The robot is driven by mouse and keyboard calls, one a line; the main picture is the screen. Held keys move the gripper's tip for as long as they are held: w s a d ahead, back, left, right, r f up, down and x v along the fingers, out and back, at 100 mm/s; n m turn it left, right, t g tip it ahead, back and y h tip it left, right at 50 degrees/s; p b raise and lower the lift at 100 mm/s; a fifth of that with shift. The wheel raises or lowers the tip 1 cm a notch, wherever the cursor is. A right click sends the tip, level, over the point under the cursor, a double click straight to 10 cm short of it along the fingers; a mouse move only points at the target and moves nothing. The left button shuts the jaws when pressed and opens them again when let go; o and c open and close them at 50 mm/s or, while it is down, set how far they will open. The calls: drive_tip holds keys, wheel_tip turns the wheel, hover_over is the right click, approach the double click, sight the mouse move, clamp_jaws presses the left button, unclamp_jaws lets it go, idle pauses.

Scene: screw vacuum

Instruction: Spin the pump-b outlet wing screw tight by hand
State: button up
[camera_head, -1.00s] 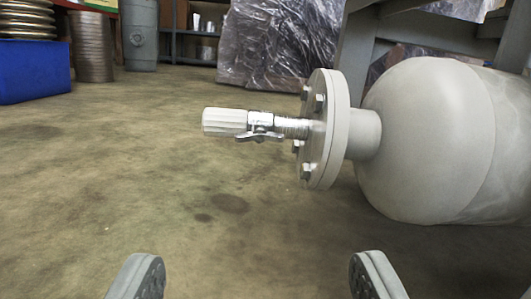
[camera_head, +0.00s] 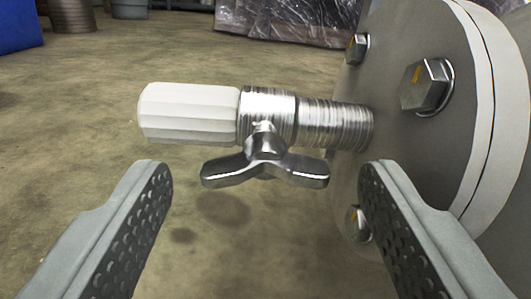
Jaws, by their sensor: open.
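The wing screw (camera_head: 265,168) is shiny metal with two wings spread left and right. It sits on the near side of a metal threaded fitting (camera_head: 267,112) that sticks out from a grey flange (camera_head: 400,150). A white ribbed knob (camera_head: 188,112) caps the fitting's left end. My gripper (camera_head: 262,185) is open and empty. Its left finger is left of the wings and its right finger is right of them, close to the flange face. Neither finger visibly touches the screw. No label names the pump in view.
Large bolt heads (camera_head: 427,86) stand out from the flange, one (camera_head: 358,224) just behind my right finger. A blue bin (camera_head: 18,27) and plastic-wrapped goods (camera_head: 290,20) are far back. The floor (camera_head: 80,130) on the left is clear.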

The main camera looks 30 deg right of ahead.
drive_tip(key=shift+w, duration=0.15)
drive_tip(key=c, duration=1)
drive_tip(key=shift+m, duration=0.3)
drive_tip(key=m, duration=0.3)
drive_tip(key=shift+m, duration=1.6)
